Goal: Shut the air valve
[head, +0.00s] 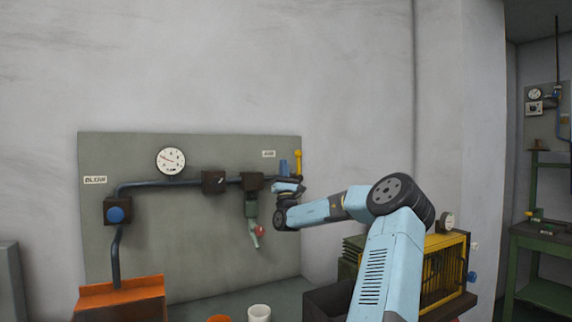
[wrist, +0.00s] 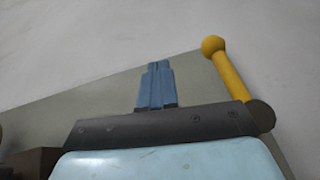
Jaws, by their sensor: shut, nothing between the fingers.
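The air valve shows as a yellow lever with a ball end (head: 298,162), standing upright at the right end of the pipe, right of the small "AIR" label. In the wrist view the yellow lever (wrist: 229,76) slants up and left from a dark round hub, its ball at the top. My gripper (head: 284,165) points up just left of the lever in the head view. In the wrist view the blue fingers of my gripper (wrist: 157,66) are together and empty, left of the lever with a gap between them. My wrist hides part of the valve's body and pipe.
An orange box (head: 120,298), a white cup (head: 259,313) and a yellow-framed machine (head: 443,270) stand below.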

